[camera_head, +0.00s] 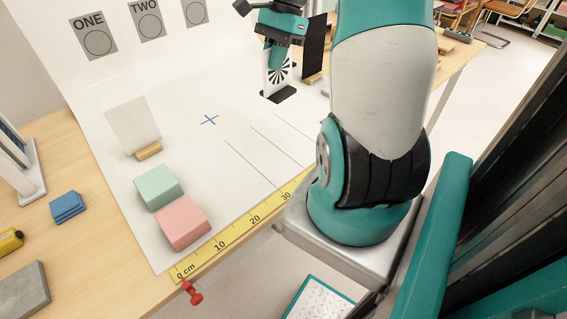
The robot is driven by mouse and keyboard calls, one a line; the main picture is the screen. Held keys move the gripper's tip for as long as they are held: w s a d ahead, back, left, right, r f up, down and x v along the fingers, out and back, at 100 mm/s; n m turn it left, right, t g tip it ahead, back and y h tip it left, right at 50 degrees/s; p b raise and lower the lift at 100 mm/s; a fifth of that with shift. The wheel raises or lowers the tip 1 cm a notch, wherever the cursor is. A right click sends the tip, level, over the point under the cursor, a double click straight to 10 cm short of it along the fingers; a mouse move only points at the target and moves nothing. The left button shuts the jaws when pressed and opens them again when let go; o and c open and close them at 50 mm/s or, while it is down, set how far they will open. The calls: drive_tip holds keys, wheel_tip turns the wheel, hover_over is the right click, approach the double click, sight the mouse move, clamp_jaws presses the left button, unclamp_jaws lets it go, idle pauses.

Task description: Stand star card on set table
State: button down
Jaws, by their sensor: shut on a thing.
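The star card (282,73) is a white card with a black radiating star pattern. It is upright at the far side of the set table (112,288), over a dark flat base (279,96). My gripper (276,60) is at its upper part, coming from above, and is shut on it. The fingers hide part of the card. I cannot tell whether the base's underside touches the white sheet (215,160) covering the table.
A black card (316,40) stands just right of the star card. A blank white card (132,122) stands in a wooden holder (148,151) at left. Green (158,185) and pink (183,221) blocks sit nearer. A yellow ruler (238,227) lines the front edge. The sheet's middle, around a blue cross (209,120), is clear.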

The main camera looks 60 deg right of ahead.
drive_tip(key=shift+s+d+m, duration=0.35)
drive_tip(key=shift+s+m, duration=0.05)
drive_tip(key=shift+s, duration=0.1)
drive_tip(key=shift+s+f, duration=0.15)
drive_tip(key=shift+f, duration=0.1)
wheel_tip(320, 180, down, 19)
drive_tip(key=shift+r+b, duration=0.1)
drive_tip(key=shift+b, duration=0.3)
drive_tip(key=c, duration=1.3)
unclamp_jaws()
drive_tip(key=shift+o, duration=0.3)
